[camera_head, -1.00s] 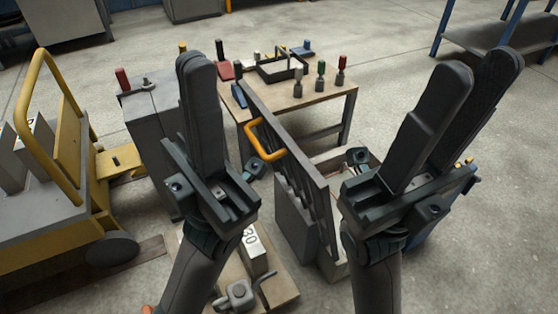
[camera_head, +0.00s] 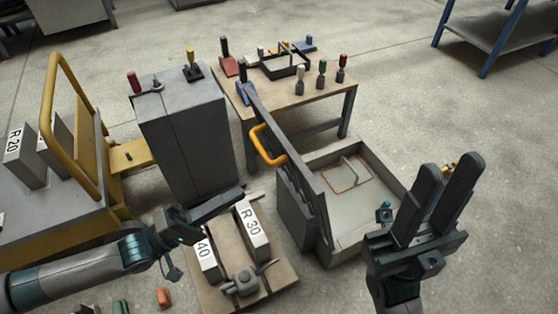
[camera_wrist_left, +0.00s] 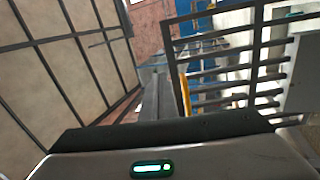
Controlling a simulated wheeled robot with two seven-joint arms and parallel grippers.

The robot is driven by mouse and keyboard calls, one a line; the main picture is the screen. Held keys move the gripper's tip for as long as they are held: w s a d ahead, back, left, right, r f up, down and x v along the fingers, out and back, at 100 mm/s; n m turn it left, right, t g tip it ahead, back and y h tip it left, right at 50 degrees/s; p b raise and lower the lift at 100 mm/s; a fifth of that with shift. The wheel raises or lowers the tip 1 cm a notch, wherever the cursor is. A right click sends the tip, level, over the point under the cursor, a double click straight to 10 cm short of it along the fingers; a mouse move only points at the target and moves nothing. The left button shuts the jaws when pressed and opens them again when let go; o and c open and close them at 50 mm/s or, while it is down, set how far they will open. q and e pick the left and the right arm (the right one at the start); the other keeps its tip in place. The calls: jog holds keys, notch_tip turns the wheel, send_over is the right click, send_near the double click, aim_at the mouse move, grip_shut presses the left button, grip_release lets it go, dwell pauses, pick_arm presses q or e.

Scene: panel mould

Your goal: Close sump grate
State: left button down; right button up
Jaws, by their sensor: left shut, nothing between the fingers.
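The sump grate (camera_head: 290,165) is a dark barred panel with an orange handle (camera_head: 267,146). It stands raised and tilted along the left side of the open sump box (camera_head: 345,235). In the left wrist view the grate's bars (camera_wrist_left: 262,65) show at the right, with the yellow-orange handle (camera_wrist_left: 185,95) near the middle. My left gripper (camera_head: 238,190) is shut and empty, low to the left of the grate, pointing right and apart from it. My right gripper (camera_head: 450,165) is open and empty, to the right of the sump box, fingers pointing up.
A grey cabinet (camera_head: 185,130) and a yellow trolley (camera_head: 85,190) stand at the left. A wooden pallet (camera_head: 270,285) with labelled blocks lies below my left gripper. A workbench (camera_head: 325,90) with several tools stands behind the grate.

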aim_at(293, 162)
pick_arm(q)
jog(key=shift+a+f+n+y, duration=0.4)
jog(key=shift+a+f+n, duration=0.2)
jog(key=shift+a+f, duration=0.25)
jog(key=shift+r, duration=0.15)
jog(key=b+x, duration=0.2)
jog(key=x, duration=1.2)
jog(key=shift+b, duration=0.3)
